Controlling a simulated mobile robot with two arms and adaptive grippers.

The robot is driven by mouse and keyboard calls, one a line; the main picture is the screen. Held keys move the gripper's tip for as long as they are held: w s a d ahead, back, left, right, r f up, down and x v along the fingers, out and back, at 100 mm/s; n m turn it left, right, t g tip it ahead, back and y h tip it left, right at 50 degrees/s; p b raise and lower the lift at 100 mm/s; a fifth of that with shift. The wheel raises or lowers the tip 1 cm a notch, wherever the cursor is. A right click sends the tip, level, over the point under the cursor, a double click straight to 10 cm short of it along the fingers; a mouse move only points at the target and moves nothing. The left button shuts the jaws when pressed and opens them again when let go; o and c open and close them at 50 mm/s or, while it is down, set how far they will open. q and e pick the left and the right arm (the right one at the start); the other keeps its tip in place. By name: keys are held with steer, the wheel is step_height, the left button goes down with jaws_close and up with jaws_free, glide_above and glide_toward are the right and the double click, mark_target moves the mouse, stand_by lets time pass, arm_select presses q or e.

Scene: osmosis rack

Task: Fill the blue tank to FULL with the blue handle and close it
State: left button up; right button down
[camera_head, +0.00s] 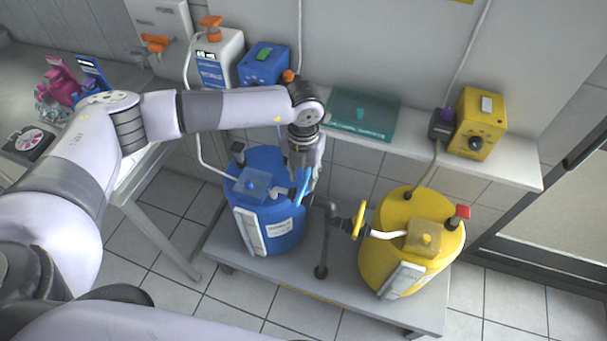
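The blue tank (268,232) stands upright on a low grey platform, with a white level strip (249,232) on its front and a small blue box on top. The blue handle (308,187) shows at the tank's upper right side, partly covered by my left gripper. My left gripper (304,166) points down over this spot, at or just above the handle. Its fingertips are small and overlap the handle, so I cannot tell whether they touch or grip it. The fill level and any FULL mark are too small to read. My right gripper is not in view.
A yellow tank (392,240) with a yellow valve handle (359,220) stands to the right on the same platform (340,290). A dark pipe (325,245) rises between the tanks. Above, a wall shelf (425,148) holds a blue box (264,65) and a yellow box (479,122).

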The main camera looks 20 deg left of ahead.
arm_select(q)
steer(key=shift+f, duration=1.2)
steer(key=shift+c, duration=0.5)
jaws_close()
